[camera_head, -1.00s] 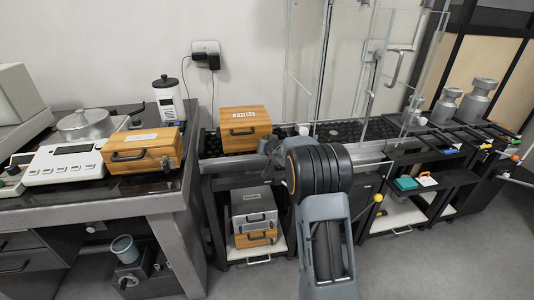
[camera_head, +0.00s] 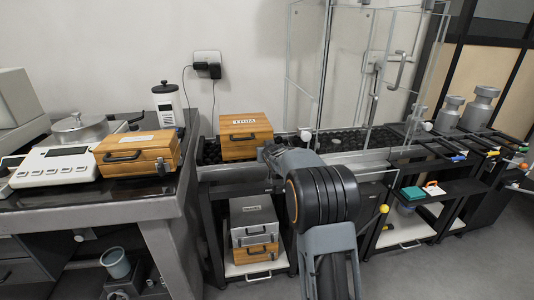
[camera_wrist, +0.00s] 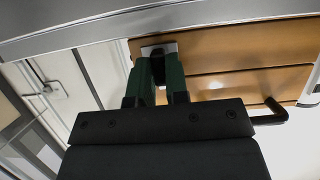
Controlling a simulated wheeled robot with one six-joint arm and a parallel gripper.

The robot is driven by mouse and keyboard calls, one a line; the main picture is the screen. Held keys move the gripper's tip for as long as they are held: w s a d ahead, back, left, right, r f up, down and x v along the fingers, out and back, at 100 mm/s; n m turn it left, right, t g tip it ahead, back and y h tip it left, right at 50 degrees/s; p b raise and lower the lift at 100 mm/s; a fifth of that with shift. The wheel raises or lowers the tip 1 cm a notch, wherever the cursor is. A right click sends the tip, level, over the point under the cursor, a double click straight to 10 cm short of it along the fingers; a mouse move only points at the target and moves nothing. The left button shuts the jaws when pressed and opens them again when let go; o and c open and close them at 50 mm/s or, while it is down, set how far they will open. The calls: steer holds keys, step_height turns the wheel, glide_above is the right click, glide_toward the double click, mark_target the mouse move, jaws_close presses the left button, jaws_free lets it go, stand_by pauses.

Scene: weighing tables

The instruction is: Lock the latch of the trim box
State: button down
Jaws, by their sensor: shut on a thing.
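The trim box (camera_head: 232,149) is a wooden box with a white label on its lid and a dark front handle. My gripper (camera_wrist: 159,60) has green fingers close together at a small metal latch (camera_wrist: 151,49) on the box. They are shut on the latch, whose gripped part is mostly hidden between them. In the head view my arm reaches the box's right side and hides the fingers.
Another wooden box (camera_head: 134,158) sits on the left bench beside a white balance (camera_head: 56,167). A glass enclosure (camera_head: 340,70) stands right of the trim box. A grey case (camera_head: 252,215) is on the shelf below. Metal weights (camera_head: 479,108) stand at far right.

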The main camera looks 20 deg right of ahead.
steer(key=c, duration=1.4)
jaws_free()
steer(key=p+v, duration=0.2)
steer(key=v, duration=1.1)
steer(key=shift+s, duration=0.35)
steer(key=shift+a+r, duration=0.1)
steer(key=shift+r, duration=0.05)
steer(key=s+a+r+n+g+y+p, duration=0.1)
steer(key=s+a+r+g+p, duration=0.3)
steer(key=s+r+p, duration=0.6)
steer(key=s+a+r+n+g+y+p, duration=0.1)
steer(key=s+a+r+g+p, duration=0.4)
steer(key=s+p, duration=1.2)
step_height(320, 180, up, 6)
steer(key=a+p, duration=0.1)
steer(key=a, duration=0.2)
steer(key=shift+y, duration=0.3)
